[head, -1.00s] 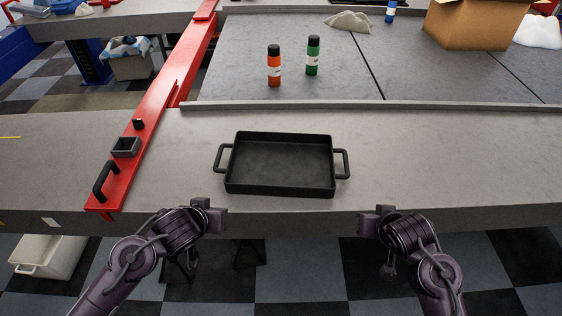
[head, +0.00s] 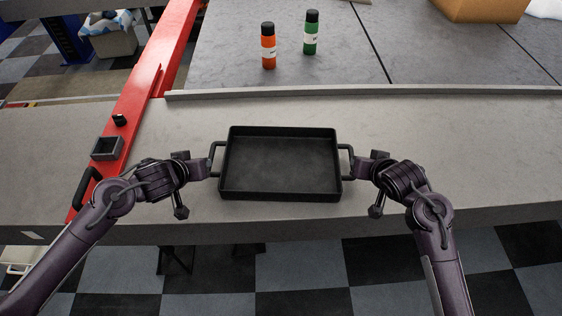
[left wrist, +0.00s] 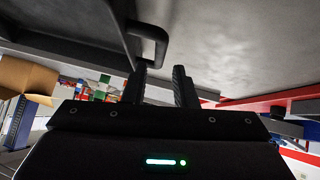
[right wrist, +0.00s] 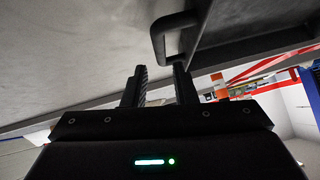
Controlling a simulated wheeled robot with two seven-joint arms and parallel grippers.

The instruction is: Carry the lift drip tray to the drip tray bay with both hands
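The lift drip tray (head: 280,165) is a black, shallow, empty rectangular pan lying flat on the grey ledge, with a loop handle at each end. My left gripper (head: 207,167) is at its left handle; the left wrist view shows two parted fingers (left wrist: 160,80) with the handle (left wrist: 152,40) by their tips. My right gripper (head: 356,166) is at its right handle; the right wrist view shows parted fingers (right wrist: 160,80) with the handle (right wrist: 165,35) by their tips. Neither gripper is closed on a handle. I cannot pick out the drip tray bay.
A red rail (head: 140,100) with a small dark square box (head: 107,148) and a black handle lies left of the tray. An orange bottle (head: 268,46) and a green bottle (head: 311,33) stand behind a raised lip (head: 400,91). The ledge right of the tray is clear.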

